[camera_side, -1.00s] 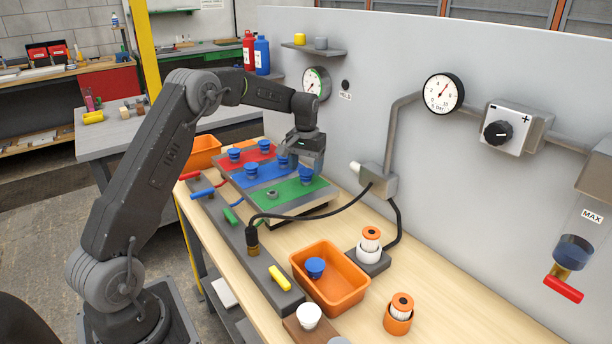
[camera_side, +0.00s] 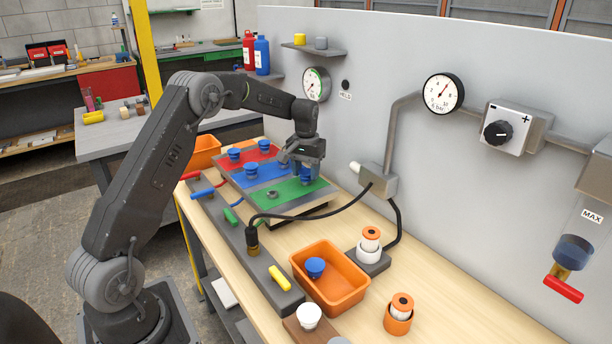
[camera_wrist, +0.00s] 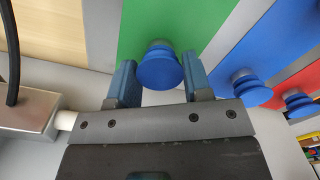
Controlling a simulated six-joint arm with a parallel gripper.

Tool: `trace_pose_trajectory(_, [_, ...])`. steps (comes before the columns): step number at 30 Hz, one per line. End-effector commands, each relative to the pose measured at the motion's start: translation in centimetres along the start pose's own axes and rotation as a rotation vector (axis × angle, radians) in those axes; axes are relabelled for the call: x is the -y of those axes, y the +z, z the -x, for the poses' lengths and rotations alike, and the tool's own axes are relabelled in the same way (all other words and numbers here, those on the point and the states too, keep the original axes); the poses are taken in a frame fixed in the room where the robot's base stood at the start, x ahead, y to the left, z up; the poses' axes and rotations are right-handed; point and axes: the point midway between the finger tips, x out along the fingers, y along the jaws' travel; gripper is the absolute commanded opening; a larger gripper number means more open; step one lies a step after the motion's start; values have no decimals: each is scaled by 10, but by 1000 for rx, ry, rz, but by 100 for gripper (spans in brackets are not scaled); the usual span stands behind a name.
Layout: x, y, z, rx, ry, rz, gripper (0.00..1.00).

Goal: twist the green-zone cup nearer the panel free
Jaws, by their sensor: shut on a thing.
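The blue cup (camera_side: 306,175) stands on the green zone (camera_side: 300,191) of the board, on the side nearer the panel. In the wrist view the cup (camera_wrist: 158,68) sits between the two fingers, against the green zone (camera_wrist: 190,22). My gripper (camera_side: 304,170) is shut on this cup, with its fingers (camera_wrist: 160,82) on either side of it. In the side view the fingers partly hide the cup. The green zone's other spot shows a bare grey fitting (camera_side: 271,194). Whether the cup is still seated cannot be told.
Blue cups stand on the red zone (camera_side: 251,150) and blue zone (camera_side: 270,174). An orange bin (camera_side: 347,297) on the bench holds a blue cup (camera_side: 315,266). A black cable (camera_side: 310,215) arcs past the board's front. The grey panel (camera_side: 420,150) rises close behind.

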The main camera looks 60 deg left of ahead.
Motion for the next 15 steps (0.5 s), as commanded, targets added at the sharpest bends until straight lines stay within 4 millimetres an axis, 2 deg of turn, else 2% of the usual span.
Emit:
trace_pose_trajectory(7, [0, 0, 0, 0, 0, 20, 24])
trace_pose_trajectory(15, [0, 0, 0, 0, 0, 312, 24])
